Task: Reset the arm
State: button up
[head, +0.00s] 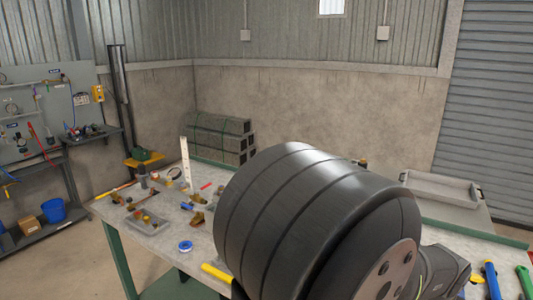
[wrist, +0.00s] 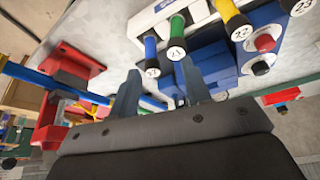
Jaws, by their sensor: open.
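My gripper (wrist: 158,88) shows in the wrist view as two grey-blue fingers standing apart, with nothing held between them. A blue body (wrist: 215,68) lies behind the right finger. Whether the fingers touch any of these I cannot tell. In the head view my large dark arm link fills the lower middle and right, and the gripper is not seen there.
The grey workbench (head: 215,200) carries a small grey tray (head: 150,226), a blue ring (head: 185,246) and an upright white strip (head: 186,162). A pale tray (head: 440,190) is at the right. Blue (head: 491,281) and green (head: 525,282) handles stand front right. A red bracket (wrist: 72,65) is left of my gripper.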

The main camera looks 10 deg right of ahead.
jog(key=s+r, duration=0.4)
jog(key=s, duration=0.3)
jog(key=w+d+r+m, duration=0.1)
jog(key=w+d, duration=0.3)
jog(key=w, duration=0.4)
jog(key=w+d+r+m+g, duration=0.1)
jog(key=w+d, duration=0.4)
jog(key=w, duration=0.3)
jog(key=w+d+m, duration=0.1)
jog(key=w+d, duration=0.3)
jog(key=w, duration=0.5)
jog(key=shift+s+d+f, duration=0.1)
jog(key=shift+s+f, duration=0.15)
jog(key=shift+f, duration=1)
jog(key=shift+s+d+f, duration=0.1)
jog(key=shift+s+f, duration=0.1)
jog(key=shift+f, duration=1.05)
notch_tip(320, 180, up, 6)
jog(key=s, duration=0.1)
jog(key=s+a+n, duration=0.1)
jog(key=s+a, duration=0.2)
jog(key=s, duration=0.4)
jog(key=s+a+f+n, duration=0.1)
jog(key=s+a, duration=0.2)
jog(key=s, duration=0.4)
jog(key=shift+s+a+t, duration=0.25)
jog(key=shift+s+t, duration=0.05)
